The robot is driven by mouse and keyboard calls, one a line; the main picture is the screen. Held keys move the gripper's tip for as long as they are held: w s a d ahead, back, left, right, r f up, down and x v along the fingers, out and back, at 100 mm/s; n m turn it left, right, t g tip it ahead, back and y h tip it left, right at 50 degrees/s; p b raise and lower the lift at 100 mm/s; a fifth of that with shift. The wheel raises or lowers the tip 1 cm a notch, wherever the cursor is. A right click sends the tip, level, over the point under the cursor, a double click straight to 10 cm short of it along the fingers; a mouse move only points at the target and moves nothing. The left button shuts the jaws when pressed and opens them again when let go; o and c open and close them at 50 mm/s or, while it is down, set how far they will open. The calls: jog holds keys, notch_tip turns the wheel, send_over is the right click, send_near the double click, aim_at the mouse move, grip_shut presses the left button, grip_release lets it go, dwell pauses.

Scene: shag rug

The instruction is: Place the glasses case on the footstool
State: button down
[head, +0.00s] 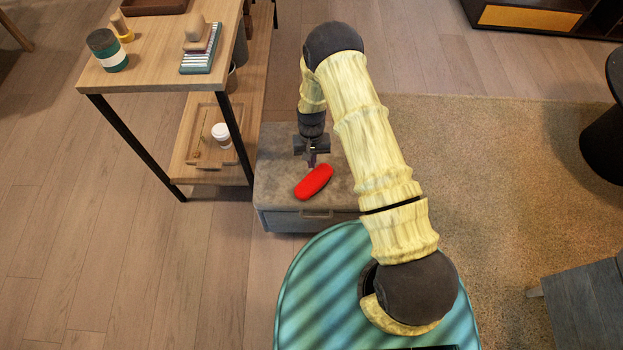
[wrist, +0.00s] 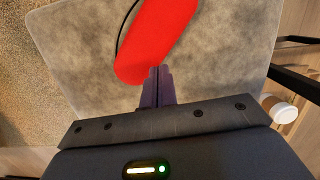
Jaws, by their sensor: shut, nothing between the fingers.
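The red glasses case (head: 314,182) lies on the top of the grey footstool (head: 275,172), near its front edge. It also shows in the wrist view (wrist: 155,38), lying on the footstool's grey top (wrist: 230,62). My gripper (head: 311,162) is above the footstool, just behind the case in the head view. In the wrist view its fingers (wrist: 157,78) are together and empty, with the tips at the near end of the case. I cannot tell whether the tips touch it.
A wooden shelf table (head: 150,76) stands left of the footstool, with a jar (head: 107,50), a brush (head: 200,50) and, lower down, a white cup (head: 221,135). A rug (head: 480,150) lies on the right. A grey piece of furniture (head: 585,300) stands at the lower right.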

aim_at(313, 185)
jog(key=s, duration=0.6)
jog(key=shift+s+d, duration=0.1)
jog(key=shift+s, duration=0.05)
jog(key=shift+f+b, duration=0.3)
jog(key=shift+f, duration=0.5)
jog(key=shift+w, duration=0.25)
